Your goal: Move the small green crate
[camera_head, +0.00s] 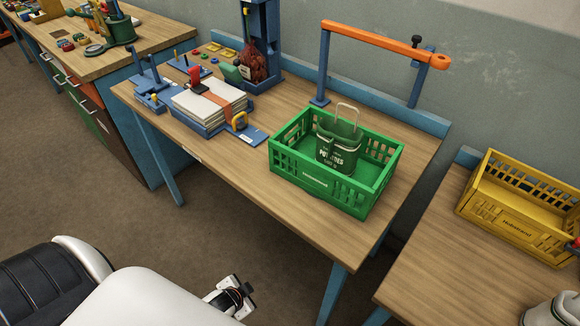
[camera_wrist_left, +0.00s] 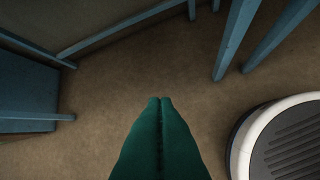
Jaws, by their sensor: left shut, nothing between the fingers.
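The small green crate (camera_head: 318,183) stands upright on the wooden workbench (camera_head: 240,190), near its right end. A dark green sack (camera_head: 337,148) printed "POTATOES" sits inside it, with a pale loop handle sticking up. My left gripper (camera_wrist_left: 160,100) shows in the left wrist view with its green fingers shut and empty, above the bare floor and away from the crate. In the head view part of my arm shows at the bottom, in front of the bench and below its top. My right gripper is not in view.
An orange bar on a blue frame (camera_head: 385,40) rises behind the crate. Left of the crate are a strapped paper stack (camera_head: 208,102) and a red net sack (camera_head: 252,62). A yellow crate (camera_head: 512,220) stands on the right table. Blue legs (camera_wrist_left: 236,40) stand near my left gripper.

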